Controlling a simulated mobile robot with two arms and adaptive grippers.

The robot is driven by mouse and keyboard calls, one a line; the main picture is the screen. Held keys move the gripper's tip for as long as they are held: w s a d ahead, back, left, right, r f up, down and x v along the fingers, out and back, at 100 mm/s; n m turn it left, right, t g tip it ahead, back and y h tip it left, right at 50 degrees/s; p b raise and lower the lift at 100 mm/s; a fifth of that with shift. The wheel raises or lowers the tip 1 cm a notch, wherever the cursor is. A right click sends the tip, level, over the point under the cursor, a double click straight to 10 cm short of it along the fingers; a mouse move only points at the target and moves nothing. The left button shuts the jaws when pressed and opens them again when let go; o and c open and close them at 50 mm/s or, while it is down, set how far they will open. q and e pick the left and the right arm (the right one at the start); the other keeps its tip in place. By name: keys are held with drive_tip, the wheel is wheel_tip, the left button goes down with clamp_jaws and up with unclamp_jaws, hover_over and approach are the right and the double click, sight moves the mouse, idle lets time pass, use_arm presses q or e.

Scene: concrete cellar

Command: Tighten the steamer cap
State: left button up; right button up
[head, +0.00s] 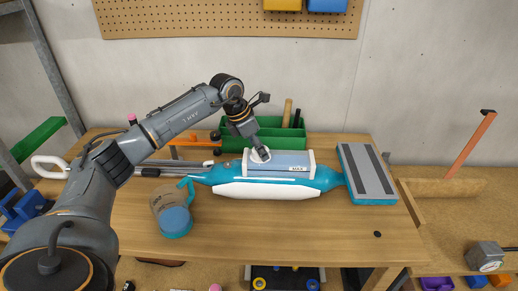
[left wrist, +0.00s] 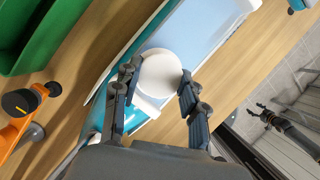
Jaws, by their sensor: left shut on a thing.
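The steamer (head: 265,190) lies on its side on the wooden table, teal and white, with a pale blue tank (head: 285,160) facing up. Its round white cap (left wrist: 160,73) sits at the left part of the tank in the head view. My left gripper (head: 261,155) reaches down onto the cap from above. In the left wrist view its two fingers (left wrist: 160,80) are shut on the cap from opposite sides. The cap's underside and thread are hidden. At the right of the left wrist view, a small dark arm end looks like my right gripper (left wrist: 262,112); its fingers are unclear.
A green bin (head: 268,135) with tools stands behind the steamer. A clear jug with blue liquid (head: 174,220) stands at the front left. A teal-edged flat head (head: 368,172) is at the right. The table's front middle is clear except for a small black disc (head: 377,234).

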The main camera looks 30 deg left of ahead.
use_arm(q)
drive_tip(key=shift+w+a+r, duration=0.1)
drive_tip(key=shift+w+r, duration=0.05)
drive_tip(key=shift+r, duration=0.2)
drive_tip(key=shift+m, duration=0.4)
drive_tip(key=o, duration=1.3)
drive_tip(key=shift+s, duration=0.2)
drive_tip(key=shift+f, duration=0.1)
drive_tip(key=v, duration=1.2)
drive_tip(key=shift+a, duration=0.1)
